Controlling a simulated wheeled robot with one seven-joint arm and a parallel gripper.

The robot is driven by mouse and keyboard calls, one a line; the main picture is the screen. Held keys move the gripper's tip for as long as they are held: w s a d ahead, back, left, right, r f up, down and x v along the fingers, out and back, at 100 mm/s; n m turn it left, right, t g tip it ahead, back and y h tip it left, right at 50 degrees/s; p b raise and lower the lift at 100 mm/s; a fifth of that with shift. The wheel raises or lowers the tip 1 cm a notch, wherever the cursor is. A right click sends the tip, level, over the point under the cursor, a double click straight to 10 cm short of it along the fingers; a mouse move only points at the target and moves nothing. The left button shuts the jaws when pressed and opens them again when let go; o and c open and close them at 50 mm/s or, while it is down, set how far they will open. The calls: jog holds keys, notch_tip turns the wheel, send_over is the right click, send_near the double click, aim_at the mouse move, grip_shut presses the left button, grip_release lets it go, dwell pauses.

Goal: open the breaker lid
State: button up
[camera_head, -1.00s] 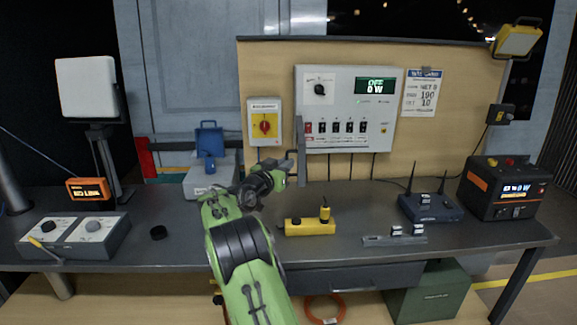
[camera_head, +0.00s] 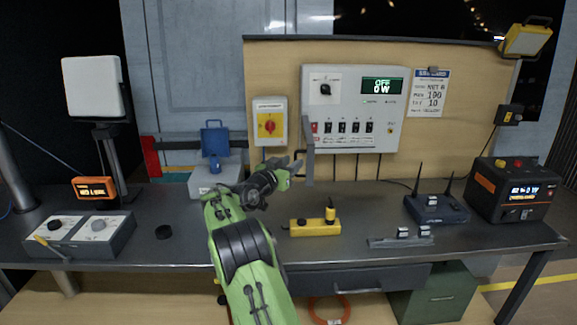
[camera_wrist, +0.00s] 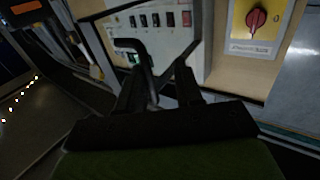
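The breaker box (camera_head: 395,138) is a pale grey panel with a row of switches and a green display reading OFF, 0 W. Its lid (camera_head: 309,150) is a grey plate seen nearly edge-on in the head view, standing out from the box's left part; the switches are uncovered. A dark bent handle (camera_wrist: 137,48) shows in the wrist view in front of the switches. My gripper (camera_head: 296,166) is just left of the lid's lower part. In the wrist view my gripper (camera_wrist: 158,90) has its fingers apart, close to the handle; whether they touch it is unclear.
A yellow box with a red rotary switch (camera_head: 270,122) is mounted left of the breaker box. On the bench (camera_head: 350,205) are a blue-lidded grey case (camera_head: 212,178), a yellow block (camera_head: 314,228), a router (camera_head: 437,210) and a black power unit (camera_head: 512,190).

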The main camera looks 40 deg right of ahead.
jog(key=v, duration=1.5)
jog(key=shift+a+b, duration=0.3)
jog(key=shift+a, duration=0.1)
jog(key=shift+s, duration=0.15)
